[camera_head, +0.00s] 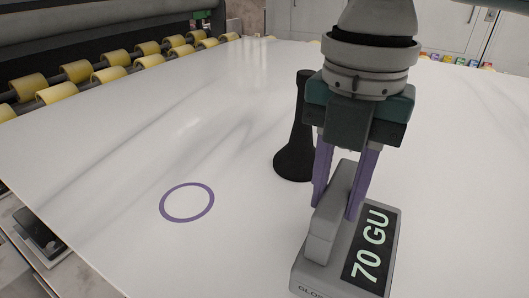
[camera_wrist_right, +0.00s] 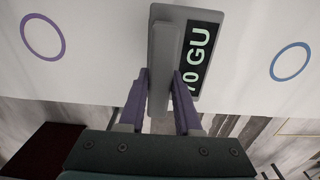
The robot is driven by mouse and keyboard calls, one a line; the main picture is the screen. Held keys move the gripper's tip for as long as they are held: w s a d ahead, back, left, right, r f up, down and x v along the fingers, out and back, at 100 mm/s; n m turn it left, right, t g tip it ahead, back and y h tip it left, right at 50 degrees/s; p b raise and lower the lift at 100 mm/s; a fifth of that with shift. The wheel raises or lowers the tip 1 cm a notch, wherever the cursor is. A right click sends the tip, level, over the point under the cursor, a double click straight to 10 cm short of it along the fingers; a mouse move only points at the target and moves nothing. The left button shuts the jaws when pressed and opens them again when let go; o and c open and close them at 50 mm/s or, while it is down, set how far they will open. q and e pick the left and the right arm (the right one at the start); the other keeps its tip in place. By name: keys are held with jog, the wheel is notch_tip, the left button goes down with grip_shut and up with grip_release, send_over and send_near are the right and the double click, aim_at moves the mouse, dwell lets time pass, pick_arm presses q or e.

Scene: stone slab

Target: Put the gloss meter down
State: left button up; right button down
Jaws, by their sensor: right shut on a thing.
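The gloss meter (camera_head: 378,245) is a grey block with a raised grip bar and a dark display reading "70 GU". My right gripper (camera_head: 338,205) is shut on its grip bar, one purple finger on each side. The meter is at the front right, over the white slab (camera_head: 120,150); I cannot tell whether its base touches the slab. In the right wrist view the gloss meter (camera_wrist_right: 207,62) sits between my right gripper's fingers (camera_wrist_right: 161,82). My left gripper is not in view.
A purple ring (camera_head: 187,220) is marked on the slab, left of the meter. The wrist view also shows a blue ring (camera_wrist_right: 274,70). A black flared object (camera_head: 293,165) stands just behind my right gripper. Yellow rollers (camera_head: 110,74) line the far left edge. The slab's left part is clear.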

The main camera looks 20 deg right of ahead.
aim_at(356, 231)
notch_tip(356, 231, down, 3)
jog(key=shift+r, duration=0.1)
jog(key=shift+f, duration=0.2)
jog(key=c, duration=0.6)
grip_release()
